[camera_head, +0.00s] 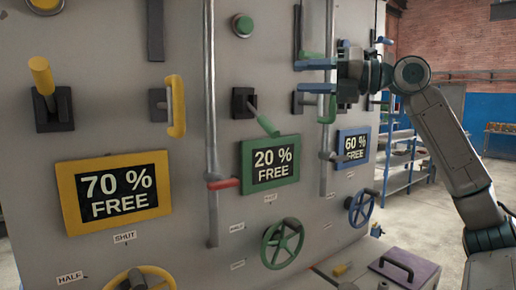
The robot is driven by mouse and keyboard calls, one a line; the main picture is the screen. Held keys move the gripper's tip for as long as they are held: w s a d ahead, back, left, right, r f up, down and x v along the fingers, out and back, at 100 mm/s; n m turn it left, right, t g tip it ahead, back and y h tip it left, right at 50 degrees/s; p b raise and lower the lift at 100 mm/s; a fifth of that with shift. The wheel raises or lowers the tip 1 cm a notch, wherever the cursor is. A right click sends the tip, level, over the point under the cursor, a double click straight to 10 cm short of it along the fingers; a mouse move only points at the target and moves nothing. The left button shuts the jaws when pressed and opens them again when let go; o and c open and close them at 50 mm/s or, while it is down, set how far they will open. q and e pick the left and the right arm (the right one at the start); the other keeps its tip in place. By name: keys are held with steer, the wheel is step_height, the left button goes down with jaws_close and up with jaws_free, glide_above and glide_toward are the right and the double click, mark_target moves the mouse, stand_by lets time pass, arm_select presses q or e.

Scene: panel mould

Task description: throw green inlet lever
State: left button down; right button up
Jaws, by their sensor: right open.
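A green lever (265,124) stands out from a black bracket (243,102) on the grey panel, above the green "20 % FREE" sign (270,163). It slants down and to the right. A green upright handle (328,108) is to its right, partly hidden behind my right gripper. My right gripper (302,76) is open, its two fingers pointing left. It appears above and to the right of the green lever, apart from it, with nothing visible between its fingers. My left gripper is not in view.
A yellow lever (41,75), yellow handle (175,106) and "70 % FREE" sign (112,192) are at left. Grey vertical pipes (211,110) run beside the green lever; one has a red lever (222,184). A green handwheel (282,244) is below. A purple-lidded box (408,270) stands lower right.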

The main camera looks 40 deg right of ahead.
steer(key=b, duration=0.8)
glide_toward(262, 126)
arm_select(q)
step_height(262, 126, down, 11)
arm_select(e)
steer(key=p+x, duration=0.7)
steer(key=x, duration=0.1)
steer(key=shift+w+d+r+p, duration=0.15)
steer(key=shift+d+p, duration=0.05)
steer(key=shift+p, duration=0.1)
steer(key=shift+f+p+x, duration=0.25)
steer(key=shift+p+x, duration=0.6)
steer(key=shift+x, duration=0.2)
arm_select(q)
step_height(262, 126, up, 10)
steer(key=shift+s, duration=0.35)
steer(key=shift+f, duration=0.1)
arm_select(e)
steer(key=shift+c, duration=0.4)
jaws_close()
